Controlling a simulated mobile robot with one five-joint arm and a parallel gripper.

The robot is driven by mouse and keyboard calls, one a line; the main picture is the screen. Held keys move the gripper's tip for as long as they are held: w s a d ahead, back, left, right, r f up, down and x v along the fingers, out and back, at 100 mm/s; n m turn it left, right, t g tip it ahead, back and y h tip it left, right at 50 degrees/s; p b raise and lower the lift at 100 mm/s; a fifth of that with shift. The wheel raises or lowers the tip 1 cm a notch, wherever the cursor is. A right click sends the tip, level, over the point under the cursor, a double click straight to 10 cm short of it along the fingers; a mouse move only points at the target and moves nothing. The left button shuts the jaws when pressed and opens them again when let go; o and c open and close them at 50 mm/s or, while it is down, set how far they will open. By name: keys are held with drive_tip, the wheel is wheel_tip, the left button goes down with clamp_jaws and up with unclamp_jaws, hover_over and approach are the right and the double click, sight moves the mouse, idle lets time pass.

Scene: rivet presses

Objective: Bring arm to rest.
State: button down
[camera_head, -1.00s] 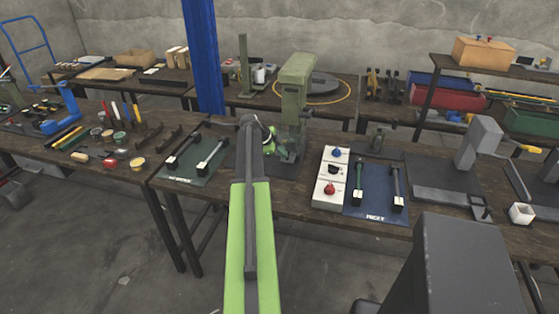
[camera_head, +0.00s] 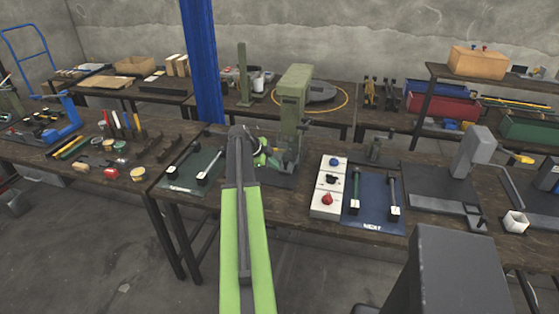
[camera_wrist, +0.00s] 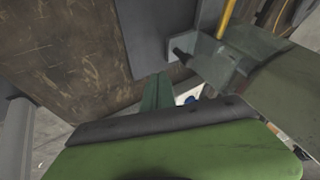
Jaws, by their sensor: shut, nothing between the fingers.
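My arm (camera_head: 246,240), green with a dark grey top strip, reaches forward over the front bench. My gripper (camera_head: 262,152) shows only partly at its far end, as a small bright green and dark shape; the arm's end hides much of it. It is shut and empty, just in front of the green rivet press (camera_head: 293,112), and I cannot tell whether they touch. In the wrist view, a green part with a dark grey edge fills the bottom. Above it are a brown worn bench top (camera_wrist: 70,50) and a grey plate.
Right of the press are a white control box (camera_head: 326,205) with knobs, a blue mat (camera_head: 375,217) with two dark-handled tools, and a grey press (camera_head: 478,150). A green mat (camera_head: 180,178) with similar tools lies left. A blue post (camera_head: 203,60) rises behind the bench.

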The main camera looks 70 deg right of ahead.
drive_tip(key=p+v, duration=0.3)
drive_tip(key=v, duration=0.3)
